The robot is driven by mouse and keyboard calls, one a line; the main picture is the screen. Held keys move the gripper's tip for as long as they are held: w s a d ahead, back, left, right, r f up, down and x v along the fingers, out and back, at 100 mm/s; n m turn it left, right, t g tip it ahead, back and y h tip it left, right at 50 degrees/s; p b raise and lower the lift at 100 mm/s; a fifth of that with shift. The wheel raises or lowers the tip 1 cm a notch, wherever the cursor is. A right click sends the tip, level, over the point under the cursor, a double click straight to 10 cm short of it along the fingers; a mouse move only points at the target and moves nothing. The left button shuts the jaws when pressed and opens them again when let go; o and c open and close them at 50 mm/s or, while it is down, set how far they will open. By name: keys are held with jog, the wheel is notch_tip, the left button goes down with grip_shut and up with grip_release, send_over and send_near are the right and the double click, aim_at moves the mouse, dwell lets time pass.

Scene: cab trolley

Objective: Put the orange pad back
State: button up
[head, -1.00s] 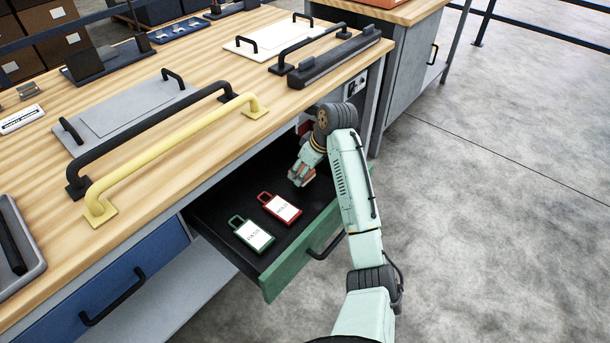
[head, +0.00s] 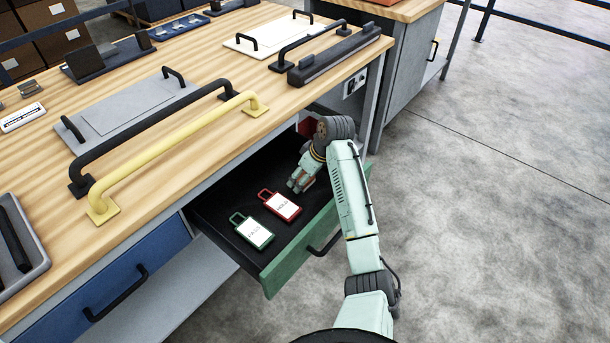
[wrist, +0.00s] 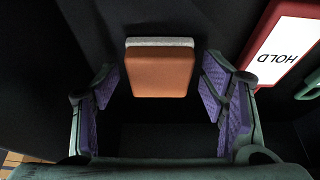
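The orange pad (wrist: 160,74), a small block with a pale grey layer along its far edge, lies in the black-lined open drawer (head: 300,237). In the wrist view it sits between the tips of my gripper (wrist: 160,88). The purple-padded fingers are spread, with a gap on each side of the pad, so it is not gripped. In the head view my gripper (head: 301,184) points down into the far end of the drawer and mostly hides the pad.
A red HOLD tag (head: 281,206) and a green tag (head: 253,231) lie in the drawer beside my gripper. The drawer's green front (head: 292,262) and the wooden worktop (head: 160,155) bound the space. Yellow and black bar handles stand on the worktop.

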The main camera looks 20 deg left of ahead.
jog(key=shift+r, duration=0.1)
jog(key=b+v, duration=0.1)
jog(key=v, duration=1.1)
jog(key=shift+c, duration=0.5)
dwell(0.7)
